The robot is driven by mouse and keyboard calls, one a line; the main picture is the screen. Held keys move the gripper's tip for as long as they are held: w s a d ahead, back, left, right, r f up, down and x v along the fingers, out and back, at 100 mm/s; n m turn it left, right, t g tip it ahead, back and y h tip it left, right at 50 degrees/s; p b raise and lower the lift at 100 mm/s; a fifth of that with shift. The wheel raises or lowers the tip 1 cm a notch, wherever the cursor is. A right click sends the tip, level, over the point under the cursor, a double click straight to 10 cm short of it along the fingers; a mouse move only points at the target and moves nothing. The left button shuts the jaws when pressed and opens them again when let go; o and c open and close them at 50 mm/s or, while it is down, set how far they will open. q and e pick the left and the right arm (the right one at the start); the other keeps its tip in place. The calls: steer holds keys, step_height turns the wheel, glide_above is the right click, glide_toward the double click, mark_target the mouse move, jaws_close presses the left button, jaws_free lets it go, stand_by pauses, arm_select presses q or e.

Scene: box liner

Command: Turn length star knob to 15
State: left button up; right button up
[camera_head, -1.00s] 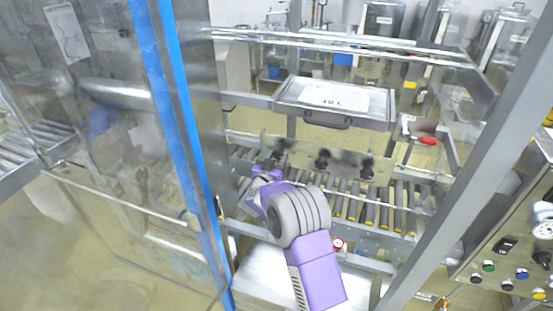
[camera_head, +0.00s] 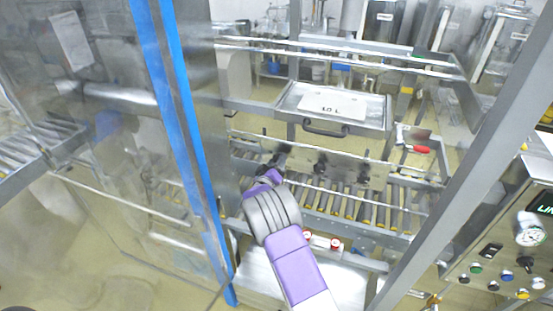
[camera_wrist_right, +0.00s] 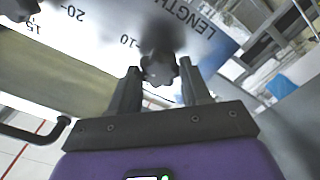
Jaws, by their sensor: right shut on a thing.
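The dark length star knob (camera_wrist_right: 160,70) sits on a pale plate marked "LENGTH", with the numbers 10 and 20 legible in the right wrist view. My right gripper (camera_wrist_right: 161,84) has a finger on either side of the knob and is shut on it. In the head view my right gripper (camera_head: 272,172) reaches the leftmost of the dark knobs on the plate (camera_head: 342,168) and partly hides it. The knob's exact setting cannot be read. My left gripper is not in view.
Two more dark knobs, a middle one (camera_head: 320,167) and a right one (camera_head: 363,172), stand on the plate. Rollers (camera_head: 350,205) run below it. A tray with a handle (camera_head: 325,128) is above. A blue-edged clear door (camera_head: 180,130) stands left, a control panel (camera_head: 505,265) lower right.

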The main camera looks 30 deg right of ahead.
steer(key=n+p, duration=0.3)
steer(key=n, duration=0.6)
steer(key=shift+f+n, duration=0.1)
steer(key=shift+n, duration=0.3)
stand_by(0.4)
steer(key=o, duration=1.1)
steer(key=shift+c, duration=0.2)
steer(key=v, duration=0.7)
steer(key=shift+s+a+b, duration=0.2)
steer(key=shift+b, duration=0.2)
